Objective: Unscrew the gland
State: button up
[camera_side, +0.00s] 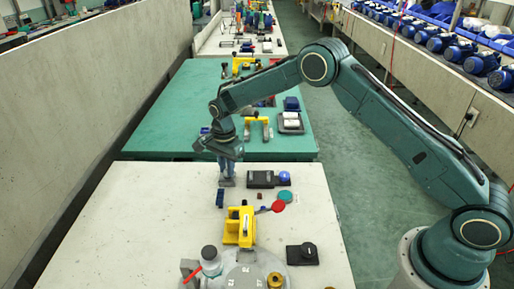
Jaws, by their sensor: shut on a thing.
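My gripper (227,174) points down over the far part of the pale bench, left of the black flat box. Its jaws are shut on a small grey part (227,183) low at the bench top. The jaws mostly hide this part, and I cannot tell for sure that it is the gland. I also cannot tell whether it touches the bench.
The bench's left side is clear.

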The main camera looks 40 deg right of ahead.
jog(key=shift+n, duration=0.3)
jog(key=n, duration=0.6)
jog(key=shift+n, duration=0.3)
jog(key=o, duration=0.6)
jog(key=shift+o, duration=0.2)
jog(key=shift+r, duration=0.15)
jog(key=shift+r, duration=2.15)
